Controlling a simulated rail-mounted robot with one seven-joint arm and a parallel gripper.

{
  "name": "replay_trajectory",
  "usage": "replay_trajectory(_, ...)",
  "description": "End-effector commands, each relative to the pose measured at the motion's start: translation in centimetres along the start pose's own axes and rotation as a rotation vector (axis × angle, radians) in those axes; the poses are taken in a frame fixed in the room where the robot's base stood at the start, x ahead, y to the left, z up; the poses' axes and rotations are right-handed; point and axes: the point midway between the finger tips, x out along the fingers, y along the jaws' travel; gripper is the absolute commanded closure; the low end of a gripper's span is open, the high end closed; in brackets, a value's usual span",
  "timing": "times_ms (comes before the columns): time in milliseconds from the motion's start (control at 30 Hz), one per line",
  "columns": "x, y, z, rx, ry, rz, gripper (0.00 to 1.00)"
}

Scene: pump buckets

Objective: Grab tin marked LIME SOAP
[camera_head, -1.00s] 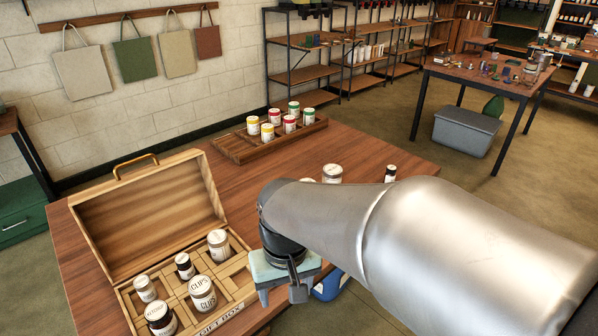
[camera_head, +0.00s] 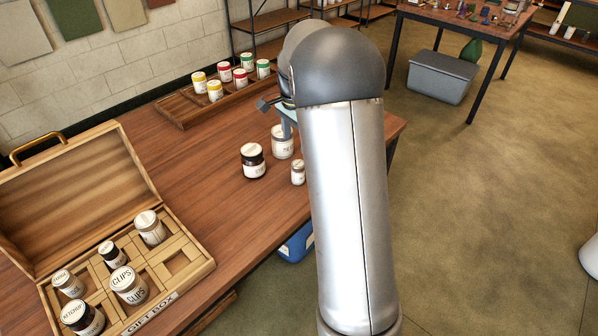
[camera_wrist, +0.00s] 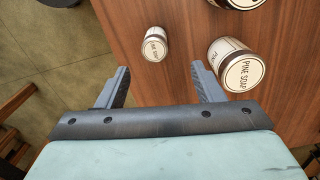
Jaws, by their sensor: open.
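The small white tin (camera_wrist: 154,46) has a pale lid whose small print seems to read LIME SOAP. It stands upright on the wooden table, close to the edge, and shows in the head view (camera_head: 298,173) in front of two larger containers. My gripper (camera_wrist: 160,72) is open and empty. In the wrist view, the tin lies beyond the fingertips, between their lines and apart from both. In the head view, my forearm hides part of the gripper.
A larger tin marked PINE SOAP (camera_wrist: 234,66) stands beside the small tin, near the right finger. A dark jar (camera_head: 253,161) is close by. An open gift box (camera_head: 188,285) holds several jars at left. A wooden rack (camera_head: 178,116) with colored tins sits behind.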

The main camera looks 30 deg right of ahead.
Motion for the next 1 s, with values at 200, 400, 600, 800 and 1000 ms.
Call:
replay_trajectory(200,4.2,0.1,0.0,0.0,-0.001,0.002,0.39)
replay_trajectory(400,5.6,0.1,0.0,-0.001,0.0,0.0,0.39)
replay_trajectory(600,8.0,0.8,-0.1,-0.001,-0.001,0.003,0.39)
replay_trajectory(800,10.4,0.8,-0.1,-0.002,0.0,0.0,0.39)
replay_trajectory(1000,10.8,0.8,-0.1,-0.002,0.0,-0.001,0.39)
